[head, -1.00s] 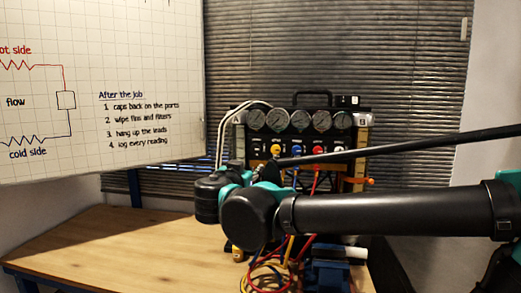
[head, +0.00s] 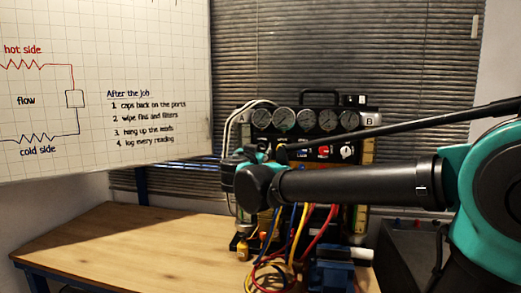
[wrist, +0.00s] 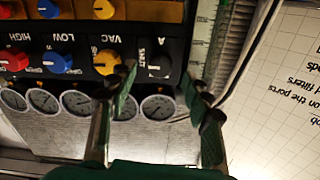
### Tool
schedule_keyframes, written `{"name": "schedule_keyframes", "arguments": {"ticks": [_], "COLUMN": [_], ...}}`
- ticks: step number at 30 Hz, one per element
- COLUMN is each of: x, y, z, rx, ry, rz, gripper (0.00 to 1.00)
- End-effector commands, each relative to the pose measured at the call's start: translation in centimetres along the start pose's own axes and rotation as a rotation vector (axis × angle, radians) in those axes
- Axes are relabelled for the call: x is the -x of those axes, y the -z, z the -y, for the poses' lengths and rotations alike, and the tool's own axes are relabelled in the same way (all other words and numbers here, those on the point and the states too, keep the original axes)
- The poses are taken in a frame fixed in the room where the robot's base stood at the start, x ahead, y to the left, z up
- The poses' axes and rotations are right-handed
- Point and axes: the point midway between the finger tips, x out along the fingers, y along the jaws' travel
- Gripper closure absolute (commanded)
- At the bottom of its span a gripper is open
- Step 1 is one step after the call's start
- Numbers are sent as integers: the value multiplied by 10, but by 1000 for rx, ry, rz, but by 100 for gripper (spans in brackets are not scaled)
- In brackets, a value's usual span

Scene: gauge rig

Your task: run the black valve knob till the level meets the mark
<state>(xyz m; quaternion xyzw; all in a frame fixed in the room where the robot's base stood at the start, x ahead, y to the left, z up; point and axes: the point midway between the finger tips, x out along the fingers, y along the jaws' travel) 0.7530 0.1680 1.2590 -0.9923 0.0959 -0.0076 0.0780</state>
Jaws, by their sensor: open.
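The black valve knob (wrist: 158,63) with a pale pointer line sits at the panel's end by letter A in the wrist view. My gripper (wrist: 162,82) is open, one finger on each side of the knob in the picture. I see no contact and cannot tell the depth gap. The sight tube (wrist: 203,32) with a graduated scale runs beside the knob, partly behind the right finger. Its liquid level and mark are not readable. In the head view my arm hides this knob, and the gauge rig (head: 310,100) stands behind it.
Yellow (wrist: 106,62), blue (wrist: 57,63) and red (wrist: 13,59) knobs line up beside the black one. Several round gauges (wrist: 77,103) run along the panel. Coloured hoses (head: 300,235) hang in front, near a blue vise (head: 335,275). The bench's left side (head: 130,245) is clear.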

Motion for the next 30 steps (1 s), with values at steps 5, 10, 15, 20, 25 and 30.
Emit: {"name": "schedule_keyframes", "arguments": {"ticks": [5,10,15,20,25,30], "x": [-29,-42,-46,-46,-46,-46], "y": [0,0,0,0,0,0], "z": [-1,0,0,0,0,0], "rx": [0,0,0,0,0,0], "ry": [-2,-1,0,0,0,0], "rz": [0,0,0,0,0,0], "gripper": [50,50,50,50,69,90]}}
